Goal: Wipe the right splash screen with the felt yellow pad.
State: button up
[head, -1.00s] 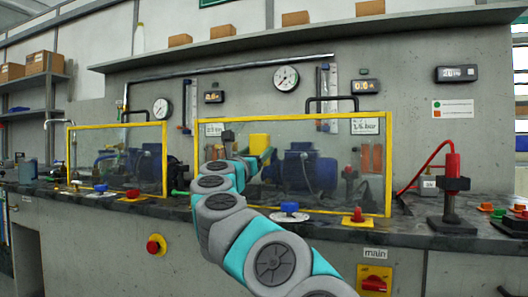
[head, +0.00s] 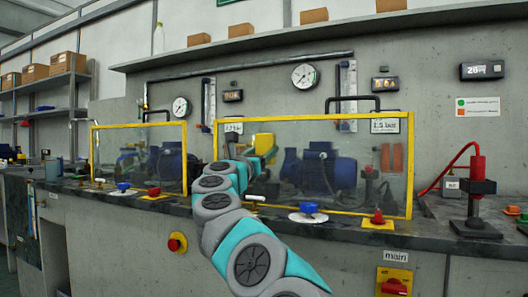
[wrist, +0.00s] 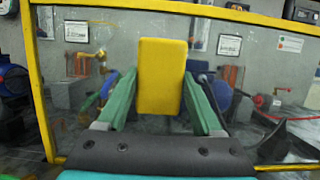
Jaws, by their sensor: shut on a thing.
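The right splash screen (head: 313,212) is a clear panel in a yellow frame with a black handle on top. It stands upright on the bench and also shows in the wrist view (wrist: 41,95). The yellow pad (head: 264,143) is a plain block. My gripper (head: 270,156) has green fingers and is shut on the pad, which stands upright between them in the wrist view (wrist: 162,75). The pad is in front of the left half of the screen in the head view. I cannot tell whether it touches the panel.
A left screen (head: 139,125) with a similar yellow frame stands beside it. A blue pump (head: 330,168) is behind the right screen. A blue knob (head: 308,208) and a red button (head: 377,216) sit at the bench's front. A red-topped post (head: 477,175) stands right.

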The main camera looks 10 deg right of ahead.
jog(key=shift+f, duration=0.2)
jog(key=shift+s+a+b, duration=0.55)
jog(key=shift+s+a, duration=0.05)
jog(key=shift+s, duration=0.2)
jog(key=shift+s+a+b, duration=0.55)
jog(key=shift+s+a, duration=0.05)
jog(key=shift+s, duration=0.15)
jog(key=shift+s+a+r, duration=0.1)
jog(key=shift+s+a, duration=0.35)
jog(key=shift+s, duration=0.35)
jog(key=shift+s+a, duration=0.95)
jog(key=shift+s, duration=0.25)
